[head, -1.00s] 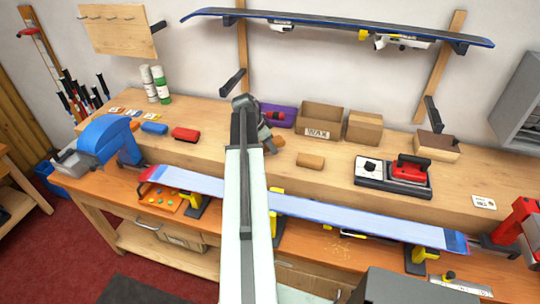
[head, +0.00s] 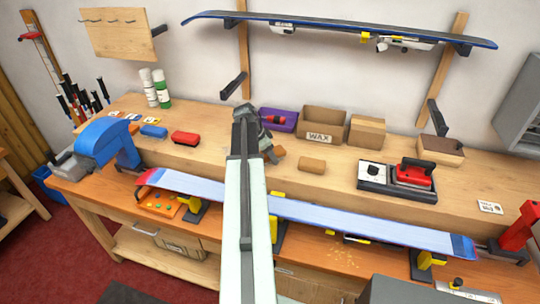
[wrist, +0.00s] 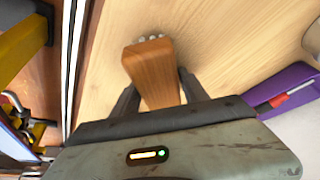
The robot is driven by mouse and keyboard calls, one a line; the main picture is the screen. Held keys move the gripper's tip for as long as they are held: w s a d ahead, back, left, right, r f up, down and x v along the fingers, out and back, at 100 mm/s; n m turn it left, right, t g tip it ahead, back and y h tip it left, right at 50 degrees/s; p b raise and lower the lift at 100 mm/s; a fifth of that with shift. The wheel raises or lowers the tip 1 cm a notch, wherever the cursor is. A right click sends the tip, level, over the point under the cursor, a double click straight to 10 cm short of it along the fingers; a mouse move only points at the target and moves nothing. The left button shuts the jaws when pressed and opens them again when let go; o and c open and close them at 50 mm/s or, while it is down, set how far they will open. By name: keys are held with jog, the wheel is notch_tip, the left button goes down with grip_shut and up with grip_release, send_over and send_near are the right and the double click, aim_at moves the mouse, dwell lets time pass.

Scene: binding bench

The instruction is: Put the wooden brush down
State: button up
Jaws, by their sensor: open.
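The wooden brush (wrist: 152,70) is a brown block with pale bristles at its far end in the wrist view. It lies on the raised wooden shelf of the bench, between the two fingers of my gripper (wrist: 157,88). The fingers are open on either side of it; its near end is hidden by my gripper body. In the head view, my gripper (head: 268,148) is low over the shelf, and only a small part of the brush (head: 279,154) shows beside it.
A tan block (head: 312,165) lies just right. Behind are a purple bin (head: 290,127) and a WAX box (head: 323,124). A red iron (head: 413,174) stands further right. A blue ski (head: 330,217) is clamped in front. The shelf to the left, before the red brush (head: 185,138), is clear.

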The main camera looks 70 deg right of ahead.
jog(key=shift+s+a, duration=0.15)
jog(key=p+v, duration=1)
jog(key=v, duration=0.1)
jog(key=shift+r+p, duration=0.35)
jog(key=shift+p, duration=0.05)
jog(key=shift+r+p, duration=0.3)
jog(key=shift+r, duration=0.05)
jog(key=shift+w+f, duration=0.1)
jog(key=shift+w, duration=0.1)
jog(key=w+a+n, duration=0.3)
jog(key=w+a, duration=0.4)
jog(key=a, duration=0.1)
jog(key=w+a+f+n+t, duration=0.1)
jog(key=w+a+n, duration=0.3)
jog(key=w+a, duration=0.3)
jog(key=w+a+n+t+y, duration=0.1)
jog(key=w+a+n, duration=0.2)
jog(key=w+a, duration=0.5)
jog(key=shift+a+f+n, duration=0.15)
jog(key=shift+a+n, duration=0.25)
jog(key=w+a+n+y, duration=0.1)
jog(key=w+a+n, duration=0.2)
jog(key=a+n, duration=0.5)
jog(key=w+a+n+t+y, duration=0.1)
jog(key=a+n, duration=0.6)
jog(key=a, duration=2.5)
jog(key=shift+w+f+n+y, duration=0.3)
jog(key=shift+w+f+n, duration=0.1)
jog(key=shift+w, duration=0.5)
